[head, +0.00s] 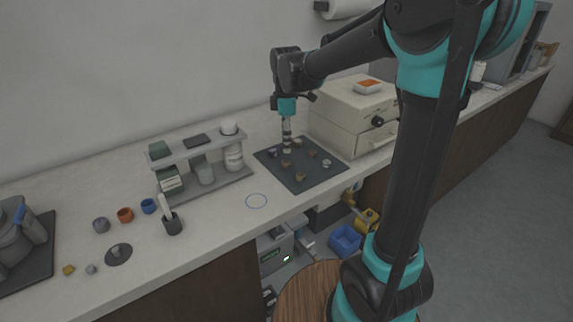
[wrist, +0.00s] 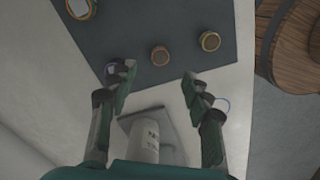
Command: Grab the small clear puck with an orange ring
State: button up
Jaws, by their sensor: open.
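Several small pucks lie on a dark mat (head: 318,176). In the wrist view, a brown-orange puck (wrist: 160,55) lies just beyond and between the fingertips, and a gold-rimmed puck (wrist: 209,41) lies to its right. A pale puck with an orange rim (wrist: 80,8) is cut off at the top left; it looks most like the clear one with an orange ring, but I cannot be sure. Another puck (wrist: 114,68) is partly hidden by the left finger. My gripper (wrist: 157,79) is open and empty, and in the head view it hangs over the mat's far left part (head: 287,146).
A grey rack (head: 205,186) with bottles stands left of the mat. A beige drawer box (head: 355,118) stands behind it to the right. A round wooden top (wrist: 292,45) lies beyond the counter edge.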

aim_at(286, 162)
jog(key=shift+f, duration=3.75)
jog(key=shift+c, duration=0.5)
jog(key=c, duration=0.9)
